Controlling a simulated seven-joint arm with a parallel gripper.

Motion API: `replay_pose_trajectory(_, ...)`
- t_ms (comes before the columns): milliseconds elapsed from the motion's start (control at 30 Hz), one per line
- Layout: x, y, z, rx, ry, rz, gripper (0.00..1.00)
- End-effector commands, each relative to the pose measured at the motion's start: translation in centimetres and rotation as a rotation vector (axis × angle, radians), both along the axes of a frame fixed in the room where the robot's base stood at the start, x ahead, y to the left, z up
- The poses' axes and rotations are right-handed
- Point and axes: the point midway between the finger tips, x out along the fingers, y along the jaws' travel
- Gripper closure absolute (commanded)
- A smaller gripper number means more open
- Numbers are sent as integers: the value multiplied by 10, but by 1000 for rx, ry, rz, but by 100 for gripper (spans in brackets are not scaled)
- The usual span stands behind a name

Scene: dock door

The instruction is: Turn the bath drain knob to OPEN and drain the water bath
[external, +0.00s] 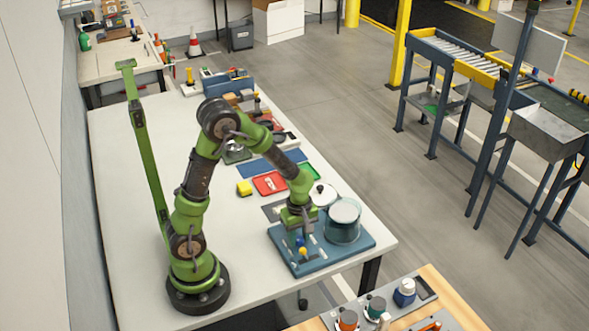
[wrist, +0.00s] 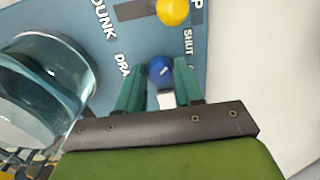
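The water bath is a clear glass vessel (external: 342,222) on a blue base panel (external: 343,248); it also shows at left in the wrist view (wrist: 45,85). A blue knob (wrist: 160,69) sits on the panel beside partly covered lettering starting "DRA", with "SHUT" to its right. A yellow knob (wrist: 172,11) is above it in the wrist view. My gripper (wrist: 158,72) points down at the panel, its two teal fingers spread on either side of the blue knob. Contact with the knob cannot be told. A small white piece shows between the fingers.
The vessel stands close beside my gripper. A wooden bench with several knobs (external: 405,291) is at front right. The table's left part is clear.

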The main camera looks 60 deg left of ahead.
Motion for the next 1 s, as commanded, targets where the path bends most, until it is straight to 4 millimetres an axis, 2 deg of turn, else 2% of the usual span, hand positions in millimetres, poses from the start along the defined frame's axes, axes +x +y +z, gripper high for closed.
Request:
replay_pose_trajectory(33, 0, 0, 0, 0, 0, 0, 72)
replay_pose_trajectory(200, 0, 0, 0, 0, 0, 0, 98)
replay_pose_trajectory(233, 0, 0, 0, 0, 0, 0, 100)
replay_pose_trajectory(633, 0, 0, 0, 0, 0, -83, 100)
replay_pose_trajectory(1000, 0, -1, 1, -1, -1, -385, 100)
